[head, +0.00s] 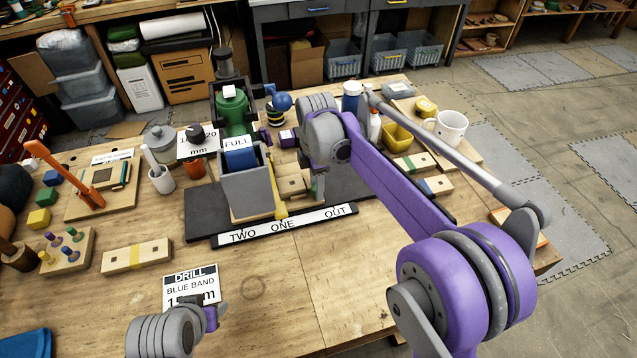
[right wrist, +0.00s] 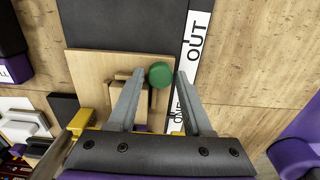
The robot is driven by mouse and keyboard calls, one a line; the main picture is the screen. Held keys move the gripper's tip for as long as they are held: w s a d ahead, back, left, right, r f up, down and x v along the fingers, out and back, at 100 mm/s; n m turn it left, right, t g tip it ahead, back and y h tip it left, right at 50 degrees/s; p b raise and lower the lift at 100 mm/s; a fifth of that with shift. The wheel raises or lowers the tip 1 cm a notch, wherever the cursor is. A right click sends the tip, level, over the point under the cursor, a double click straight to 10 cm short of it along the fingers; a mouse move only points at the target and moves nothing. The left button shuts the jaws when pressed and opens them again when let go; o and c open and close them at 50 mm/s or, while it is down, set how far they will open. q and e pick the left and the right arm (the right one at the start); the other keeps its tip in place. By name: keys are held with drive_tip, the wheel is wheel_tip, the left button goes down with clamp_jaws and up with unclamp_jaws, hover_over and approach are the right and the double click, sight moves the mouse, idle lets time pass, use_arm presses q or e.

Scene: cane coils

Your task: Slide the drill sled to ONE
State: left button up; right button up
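The wooden sled (right wrist: 95,67) lies on a dark base. It carries a wooden block and a green knob (right wrist: 160,74). In the head view the block (head: 292,183) shows right of a grey box, which hides part of the sled. A yellow bar (head: 280,204) ends just above the word ONE on the label strip (head: 317,219), which reads TWO, ONE, OUT. My right gripper (right wrist: 161,76) is open, with its fingers on either side of the knob; contact cannot be told. My left gripper (head: 214,316) is near the front, its fingers unclear.
The grey box (head: 249,195) with a blue piece stands beside the sled. A green drill stand (head: 236,112) rises behind. A drill card (head: 190,284) lies in front. The front middle of the table is clear.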

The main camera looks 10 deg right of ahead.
drive_tip(key=shift+o, duration=0.9)
use_arm(q)
drive_tip(key=shift+w+r+p, duration=0.2)
drive_tip(key=shift+r+p, duration=0.15)
drive_tip(key=shift+r, duration=0.15)
use_arm(e)
wheel_tip(320, 180, up, 11)
drive_tip(key=shift+s+f, duration=0.1)
drive_tip(key=s+d+f+m+t, duration=0.2)
drive_tip(key=s+d+f+m, duration=0.1)
drive_tip(key=s+m, duration=0.3)
drive_tip(key=s+d+f+m+t, duration=0.1)
drive_tip(key=s+d+f+m, duration=0.2)
drive_tip(key=s, duration=0.8)
drive_tip(key=s+d+f+m+t, duration=0.2)
drive_tip(key=s+d+f+m, duration=0.1)
drive_tip(key=s+f+m, duration=0.3)
drive_tip(key=shift+s+d+f+m+t, duration=0.2)
drive_tip(key=shift+s+m, duration=0.45)
drive_tip(key=shift+m, duration=0.4)
drive_tip(key=shift+s+d+f+m+t, duration=0.1)
drive_tip(key=shift+s+f+m, duration=0.1)
drive_tip(key=shift+s+m, duration=0.65)
drive_tip(key=shift+w+f+m, duration=0.15)
drive_tip(key=shift+f+m, duration=0.05)
drive_tip(key=shift+m, duration=0.2)
